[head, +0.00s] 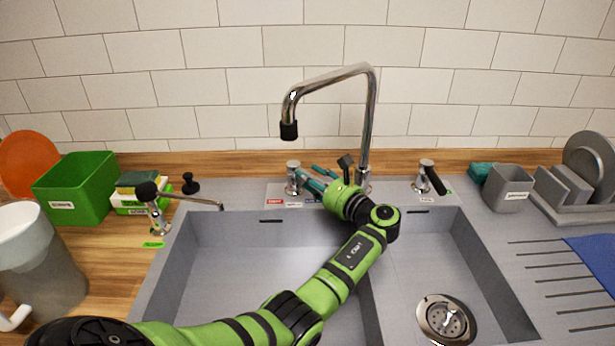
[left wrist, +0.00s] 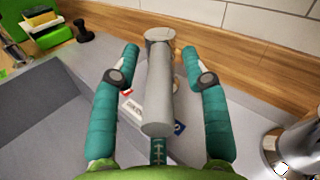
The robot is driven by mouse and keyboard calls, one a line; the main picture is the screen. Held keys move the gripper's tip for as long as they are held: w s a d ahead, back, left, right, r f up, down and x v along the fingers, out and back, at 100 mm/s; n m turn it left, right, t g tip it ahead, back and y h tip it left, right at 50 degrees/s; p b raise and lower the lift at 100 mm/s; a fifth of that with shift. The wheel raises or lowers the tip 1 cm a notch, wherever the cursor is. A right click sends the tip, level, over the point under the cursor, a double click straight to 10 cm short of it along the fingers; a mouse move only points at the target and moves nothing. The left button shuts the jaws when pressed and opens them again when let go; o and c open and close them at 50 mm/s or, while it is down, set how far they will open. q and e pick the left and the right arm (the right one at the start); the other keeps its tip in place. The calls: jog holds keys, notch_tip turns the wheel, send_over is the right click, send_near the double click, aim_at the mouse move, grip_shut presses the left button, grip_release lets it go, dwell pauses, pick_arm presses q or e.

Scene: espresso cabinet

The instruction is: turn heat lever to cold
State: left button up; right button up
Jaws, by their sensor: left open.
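The heat lever is a chrome post (head: 293,176) left of the tall faucet in the head view. In the left wrist view its grey handle (left wrist: 159,95) runs between my two teal fingers. My left gripper (head: 309,173) is open at the lever, with one finger on each side of the handle. In the left wrist view gaps show between the handle and both fingers of this gripper (left wrist: 160,54). A red label (head: 275,202) lies left of the lever base, and a blue mark (left wrist: 179,127) shows right of the handle. My right gripper is out of view.
The chrome faucet (head: 370,120) rises close to the right of my left gripper. A second tap with a black handle (head: 434,180) stands further right. My left arm crosses the double sink (head: 235,260). A green bin (head: 75,188) and a pitcher (head: 40,270) stand left.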

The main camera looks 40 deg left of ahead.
pick_arm(q)
jog(key=s+d, duration=0.1)
jog(key=d, duration=0.9)
jog(key=shift+s+d, duration=0.15)
jog(key=shift+s, duration=0.2)
